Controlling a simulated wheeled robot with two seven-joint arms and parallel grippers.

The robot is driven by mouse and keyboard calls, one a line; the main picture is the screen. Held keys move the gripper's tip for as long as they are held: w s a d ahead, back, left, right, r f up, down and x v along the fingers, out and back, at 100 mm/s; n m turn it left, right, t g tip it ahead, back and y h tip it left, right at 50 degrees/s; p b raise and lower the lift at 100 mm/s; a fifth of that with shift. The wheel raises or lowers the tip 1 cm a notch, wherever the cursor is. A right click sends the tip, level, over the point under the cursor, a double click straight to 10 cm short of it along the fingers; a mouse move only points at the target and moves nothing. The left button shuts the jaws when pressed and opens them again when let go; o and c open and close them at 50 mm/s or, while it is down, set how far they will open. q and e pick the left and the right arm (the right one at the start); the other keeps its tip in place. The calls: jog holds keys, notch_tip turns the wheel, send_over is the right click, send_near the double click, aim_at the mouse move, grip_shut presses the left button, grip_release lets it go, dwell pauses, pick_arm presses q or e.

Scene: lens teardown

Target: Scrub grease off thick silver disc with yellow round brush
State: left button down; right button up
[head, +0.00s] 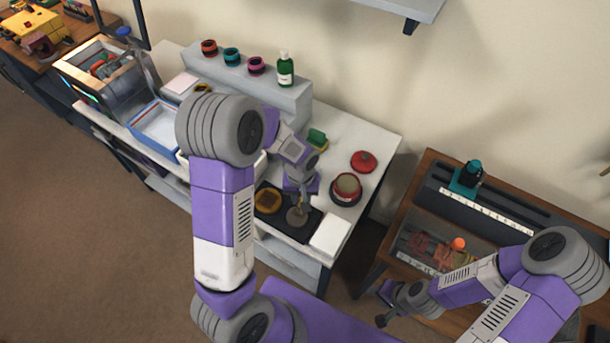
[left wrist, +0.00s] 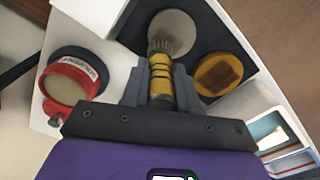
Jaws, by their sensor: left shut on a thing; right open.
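The silver disc (left wrist: 176,30) lies on the dark mat (left wrist: 222,36), and a part of it is hidden behind the brush. The disc also shows in the head view (head: 296,216). My left gripper (left wrist: 158,88) is shut on the yellow round brush (left wrist: 161,82), a yellow handle with dark bands. The brush's bristles overlap the disc's near edge; I cannot tell whether they touch it. Grease on the disc is too small to make out. In the head view my left gripper (head: 301,196) is above the mat. My right gripper (head: 383,305) is open and empty, far to the right.
An amber disc with a brown patch (left wrist: 218,74) lies beside the silver one on the mat. A red tub with a cream top (head: 346,187) and a red lid (head: 363,161) stand to the right. A green-and-yellow sponge (head: 317,139) and a white block (head: 331,234) are close by.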

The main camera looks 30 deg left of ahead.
pick_arm(q)
jog(key=shift+w+r+p, duration=0.3)
jog(key=shift+r+p, duration=0.05)
jog(key=shift+r, duration=0.2)
jog(key=shift+w+r+p, duration=0.25)
jog(key=shift+r+p, duration=0.05)
jog(key=shift+r, duration=0.25)
jog(key=shift+s+r+p, duration=0.45)
jog(key=shift+r+p, duration=0.15)
jog(key=shift+r, duration=0.2)
jog(key=shift+r+p, duration=0.3)
jog(key=shift+r, duration=0.05)
jog(key=shift+w+r+p, duration=0.2)
jog(key=shift+r+p, duration=0.35)
jog(key=shift+r, duration=0.15)
jog(key=shift+s+r+p, duration=0.1)
jog(key=shift+r+p, duration=0.7)
jog(key=shift+r, duration=0.3)
jog(key=shift+f, duration=0.1)
jog(key=shift+s+f+b, duration=0.1)
jog(key=shift+f+b, duration=0.05)
jog(key=shift+b, duration=1.3)
